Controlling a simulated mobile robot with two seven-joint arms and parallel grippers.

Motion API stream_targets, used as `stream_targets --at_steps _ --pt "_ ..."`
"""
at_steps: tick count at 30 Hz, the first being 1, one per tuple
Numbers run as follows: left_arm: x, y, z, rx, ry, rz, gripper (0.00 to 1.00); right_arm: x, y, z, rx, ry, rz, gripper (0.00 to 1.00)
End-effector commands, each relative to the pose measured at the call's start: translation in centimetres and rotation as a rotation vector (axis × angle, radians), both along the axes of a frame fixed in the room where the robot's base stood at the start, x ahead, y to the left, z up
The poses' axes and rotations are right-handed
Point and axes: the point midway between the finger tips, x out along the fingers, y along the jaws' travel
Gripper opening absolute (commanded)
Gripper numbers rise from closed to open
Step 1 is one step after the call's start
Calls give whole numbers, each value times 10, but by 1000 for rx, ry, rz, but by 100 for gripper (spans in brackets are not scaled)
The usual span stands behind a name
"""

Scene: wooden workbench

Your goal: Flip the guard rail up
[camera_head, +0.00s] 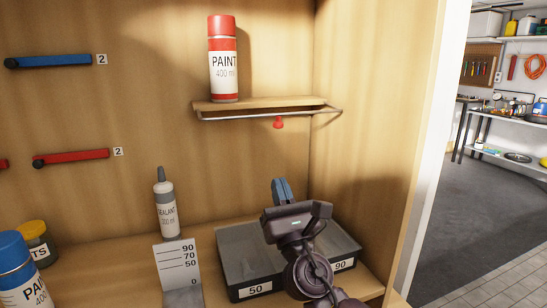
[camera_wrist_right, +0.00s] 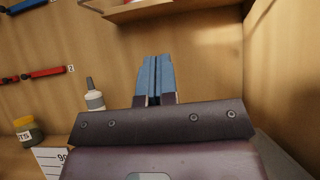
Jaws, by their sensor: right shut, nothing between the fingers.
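The guard rail (camera_head: 265,115) is a thin metal bar along the front of a small wooden shelf (camera_head: 255,102). It sits low, about level with the shelf board. A red knob (camera_head: 278,123) hangs just under it. A red and white paint can (camera_head: 223,65) stands upright on the shelf. My right gripper (camera_head: 282,190) is below the rail and apart from it, its blue fingers pointing up. In the wrist view its fingers (camera_wrist_right: 154,78) are together and empty, with the shelf's underside (camera_wrist_right: 145,10) above. My left gripper is not in view.
A dark box (camera_head: 238,250) marked 50 and 90 lies below my right gripper. A sealant bottle (camera_head: 166,205) and a scale plate (camera_head: 178,265) stand to its left. Blue (camera_head: 48,61) and red (camera_head: 70,158) bars are on the back wall. A side panel (camera_head: 375,130) bounds the right.

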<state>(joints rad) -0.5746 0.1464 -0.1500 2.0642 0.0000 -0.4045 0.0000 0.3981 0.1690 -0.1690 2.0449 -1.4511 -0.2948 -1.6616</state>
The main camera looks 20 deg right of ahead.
Motion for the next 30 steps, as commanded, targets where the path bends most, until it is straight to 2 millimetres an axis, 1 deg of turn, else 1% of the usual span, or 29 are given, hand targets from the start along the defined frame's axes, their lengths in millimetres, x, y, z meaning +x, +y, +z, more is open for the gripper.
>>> stream_targets --at_steps 1,4,17,18,22,25,30 --pt "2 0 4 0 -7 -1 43 4 0 7 -1 -5 -1 0" --pt "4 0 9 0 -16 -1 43 15 1 18 0 -6 0 0" --pt "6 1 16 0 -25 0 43 74 3 64 0 -5 1 0" --pt "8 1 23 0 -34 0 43 73 3 73 -1 -7 0 0" --pt "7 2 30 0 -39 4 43 74 3 90 -1 -8 0 0" --pt "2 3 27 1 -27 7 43 75 3 97 0 -6 1 0" --pt "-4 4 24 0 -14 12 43 76 3 100 0 -2 0 0"
